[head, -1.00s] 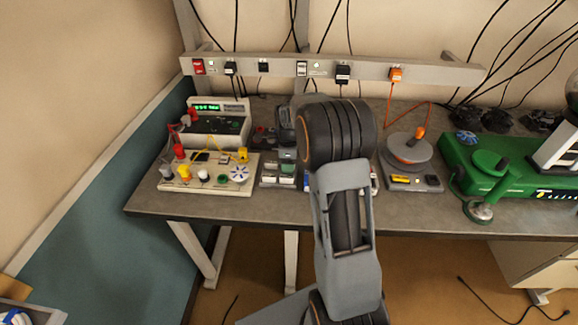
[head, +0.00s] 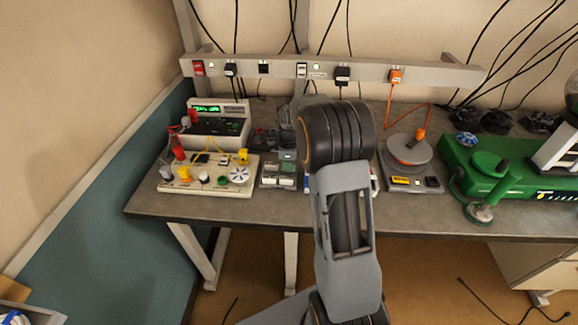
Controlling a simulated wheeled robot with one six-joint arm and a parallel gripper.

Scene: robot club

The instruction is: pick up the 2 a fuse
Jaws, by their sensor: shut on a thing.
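My gripper (head: 287,139) is partly in view beyond my arm's large dark joint, low over the small grey trays (head: 279,182) at the middle of the bench. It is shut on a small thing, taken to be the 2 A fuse. The fuse itself cannot be made out; my arm and gripper hide that spot. The trays hold small pale and green pieces, too small to read. Part of a further item with blue and white edges shows on both sides of my arm.
Left of the trays stand a cream board (head: 207,190) with knobs and wires and a meter (head: 219,127) with a green display. A socket rail (head: 440,72) runs behind.

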